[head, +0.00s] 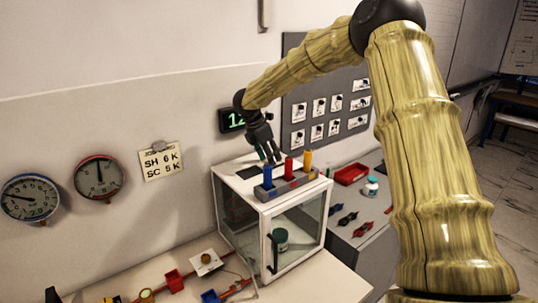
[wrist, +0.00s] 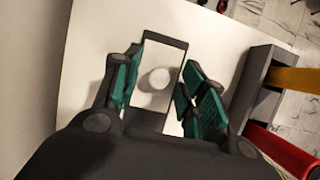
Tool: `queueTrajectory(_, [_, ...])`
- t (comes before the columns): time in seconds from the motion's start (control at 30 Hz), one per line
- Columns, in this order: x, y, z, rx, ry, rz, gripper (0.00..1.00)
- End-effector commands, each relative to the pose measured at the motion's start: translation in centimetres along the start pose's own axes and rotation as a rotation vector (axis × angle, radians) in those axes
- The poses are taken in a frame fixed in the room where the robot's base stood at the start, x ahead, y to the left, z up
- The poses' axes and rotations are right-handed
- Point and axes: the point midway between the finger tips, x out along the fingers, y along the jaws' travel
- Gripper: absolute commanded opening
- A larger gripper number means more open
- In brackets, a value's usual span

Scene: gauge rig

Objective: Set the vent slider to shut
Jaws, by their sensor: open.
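The vent slider shows in the wrist view as a round pale knob (wrist: 156,78) on a white panel with a dark frame (wrist: 178,46). It lies on the top of a white glass-fronted cabinet (head: 230,175). My gripper (wrist: 152,88) is open, with one teal-padded finger left of the knob and the other right of it. Both fingers look apart from the knob; their height above it is hard to tell. In the head view my gripper (head: 270,158) points down over the cabinet top, and the knob cannot be made out there.
A green-and-white jar (head: 281,238) stands inside the cabinet. Gauges (head: 98,177) and a job card (head: 161,163) hang on the wall.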

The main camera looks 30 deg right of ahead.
Motion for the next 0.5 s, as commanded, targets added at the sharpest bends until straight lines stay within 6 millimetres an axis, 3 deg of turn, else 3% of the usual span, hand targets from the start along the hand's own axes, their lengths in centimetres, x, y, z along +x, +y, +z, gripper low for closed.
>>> queueTrajectory(0.03, [-0.01,0.01,-0.01,0.0,0.0,0.0,0.42])
queueTrajectory(0.27, [-0.03,0.02,-0.02,0.0,0.0,0.0,0.0])
queueTrajectory(0.5, [-0.05,0.03,-0.18,-0.001,0.0,0.001,0.0])
